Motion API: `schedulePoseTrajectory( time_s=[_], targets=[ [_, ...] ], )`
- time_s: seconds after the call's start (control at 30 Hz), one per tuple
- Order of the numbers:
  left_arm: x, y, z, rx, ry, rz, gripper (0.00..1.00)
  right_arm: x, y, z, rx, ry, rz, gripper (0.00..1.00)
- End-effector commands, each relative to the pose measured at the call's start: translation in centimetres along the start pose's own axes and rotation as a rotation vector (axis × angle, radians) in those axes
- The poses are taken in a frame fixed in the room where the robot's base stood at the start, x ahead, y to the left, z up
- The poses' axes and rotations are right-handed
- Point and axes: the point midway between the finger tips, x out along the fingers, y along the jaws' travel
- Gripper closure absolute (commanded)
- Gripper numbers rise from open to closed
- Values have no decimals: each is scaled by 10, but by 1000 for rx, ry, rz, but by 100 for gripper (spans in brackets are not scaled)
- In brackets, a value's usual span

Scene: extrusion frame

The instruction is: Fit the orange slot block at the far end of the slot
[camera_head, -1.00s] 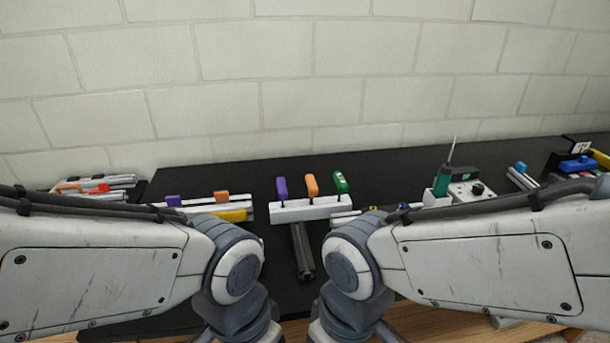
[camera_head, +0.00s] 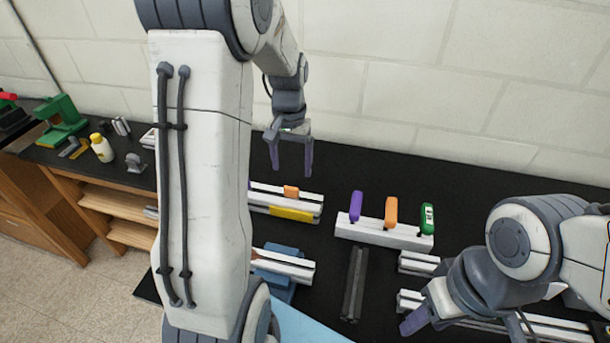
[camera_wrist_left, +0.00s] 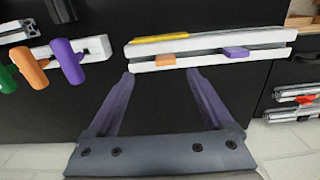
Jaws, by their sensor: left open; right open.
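The orange slot block (camera_head: 291,191) sits on a light aluminium rail (camera_head: 305,201) in the middle of the bench. It also shows in the left wrist view (camera_wrist_left: 167,62), to the left of a purple block (camera_wrist_left: 237,52) on the same rail (camera_wrist_left: 205,60). My left gripper (camera_head: 290,160) is open and empty, above and behind the rail. Its purple fingers (camera_wrist_left: 160,95) are spread apart in the left wrist view, with the orange block beyond the gap between them. My right gripper (camera_head: 412,322) is open, low at the right; only part of it shows.
A yellow piece (camera_head: 291,214) lies along the front of the rail. A white holder (camera_head: 370,232) with purple, orange and green handles stands to the right. A dark bar (camera_head: 354,283) lies before it. Blue blocks (camera_head: 282,284) with another rail are nearer. My left arm covers the left middle.

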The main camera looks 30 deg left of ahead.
Motion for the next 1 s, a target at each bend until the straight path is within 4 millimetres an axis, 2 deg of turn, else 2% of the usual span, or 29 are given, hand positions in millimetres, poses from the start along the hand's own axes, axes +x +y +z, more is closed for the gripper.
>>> schedulePoseTrajectory(
  time_s=[0.1,0.33,0.57,0.73,0.9,1.0],
  targets=[
    [8,-8,-4,-18,-7,-1,15,-4,0,0,0,-1,0,50],
    [43,-1,-6,-8,-6,-1,15,-9,-1,0,0,-1,0,50],
    [59,2,-8,-5,-5,-1,15,-14,-1,0,1,-1,0,50],
    [81,-1,-11,-6,-7,-1,15,-26,-2,-1,1,0,0,50],
    [102,-2,-12,-6,-4,-1,15,-29,-2,-1,1,0,0,50],
    [106,-3,-12,-7,-2,-1,15,-29,-2,-1,1,0,0,50]
  ],
)
